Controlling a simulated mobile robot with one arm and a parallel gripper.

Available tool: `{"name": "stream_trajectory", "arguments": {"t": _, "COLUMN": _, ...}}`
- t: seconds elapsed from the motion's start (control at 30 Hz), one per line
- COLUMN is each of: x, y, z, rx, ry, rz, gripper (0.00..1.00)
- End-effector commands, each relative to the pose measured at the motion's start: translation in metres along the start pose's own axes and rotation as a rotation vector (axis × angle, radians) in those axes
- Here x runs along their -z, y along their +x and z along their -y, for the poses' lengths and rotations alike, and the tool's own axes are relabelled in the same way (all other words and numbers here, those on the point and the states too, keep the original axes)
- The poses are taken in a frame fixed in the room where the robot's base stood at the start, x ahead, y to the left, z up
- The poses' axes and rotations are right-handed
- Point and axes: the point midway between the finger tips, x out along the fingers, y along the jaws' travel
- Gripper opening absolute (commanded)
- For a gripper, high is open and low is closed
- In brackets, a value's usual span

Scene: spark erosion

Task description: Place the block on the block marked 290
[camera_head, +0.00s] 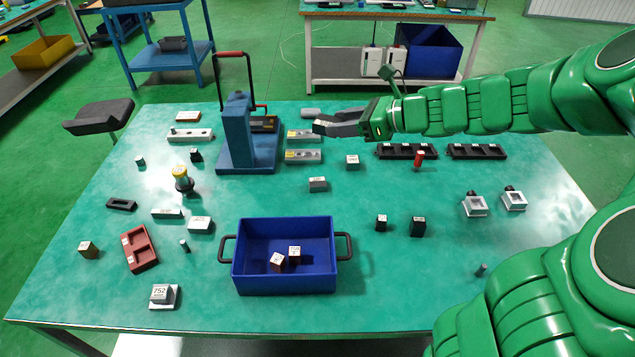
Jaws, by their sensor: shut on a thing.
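My gripper (328,127) is at the back middle of the table, beside the blue press. Its dark grey fingers are shut on a small block (319,127) with a pale labelled face, held at the fingertips. The fingers hide part of this block. I cannot read a 290 mark on any block. Pale labelled blocks stand at the middle of the table, one below the gripper (352,162) and one a little nearer (317,184); their numbers are too small to read.
A blue press (240,140) stands left of my gripper, with pale plates (303,156) beside it. A blue bin (285,282) with two brown blocks is at the front. Black racks (405,152) lie to the right. A block marked 752 (160,292) sits front left.

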Motion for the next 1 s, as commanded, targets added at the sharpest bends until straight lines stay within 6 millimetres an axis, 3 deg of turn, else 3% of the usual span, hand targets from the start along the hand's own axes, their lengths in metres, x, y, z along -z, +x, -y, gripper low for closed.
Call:
{"name": "stream_trajectory", "arguments": {"t": 0.37, "x": 0.044, "y": 0.019, "z": -0.001, "rx": -0.002, "ry": 0.006, "rz": 0.002, "gripper": 0.0}}
{"name": "stream_trajectory", "arguments": {"t": 0.8, "x": 0.124, "y": 0.051, "z": 0.001, "rx": 0.002, "ry": 0.005, "rz": 0.0, "gripper": 0.0}}
{"name": "stream_trajectory", "arguments": {"t": 1.0, "x": 0.146, "y": 0.061, "z": 0.0, "rx": 0.001, "ry": 0.002, "rz": 0.001, "gripper": 0.0}}
